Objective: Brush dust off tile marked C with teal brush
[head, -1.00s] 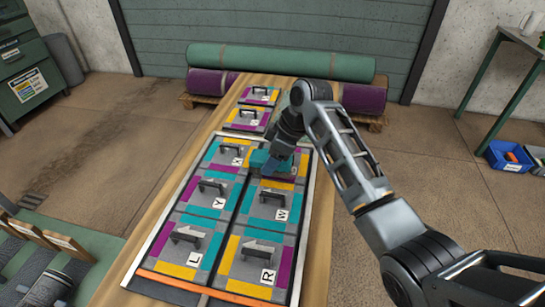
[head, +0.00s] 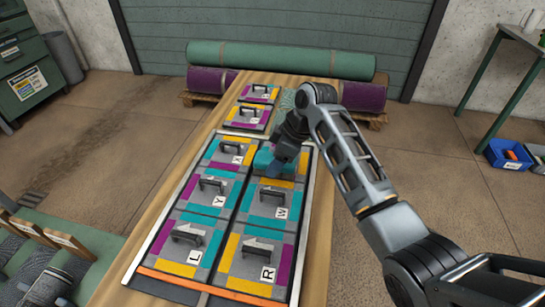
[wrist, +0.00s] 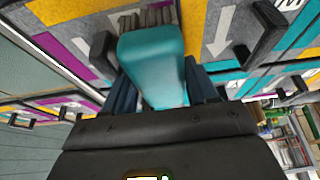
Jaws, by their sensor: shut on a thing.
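My gripper (head: 276,166) is shut on the teal brush (head: 264,157) over the back right tile of the framed tray. In the wrist view the brush's teal handle (wrist: 153,68) lies between my two fingers (wrist: 152,82), with its grey bristles (wrist: 146,20) pointing away and down at a tile. The bristles look close to the tile surface, but I cannot tell whether they touch. The tile under the brush (head: 276,183) is grey with coloured patches; its letter is hidden by my gripper and brush. I cannot read a C or make out dust there.
More tiles (head: 247,118) lie further back. Rolled rugs (head: 280,62) lie behind the table. A blue bin (head: 508,155) is at right.

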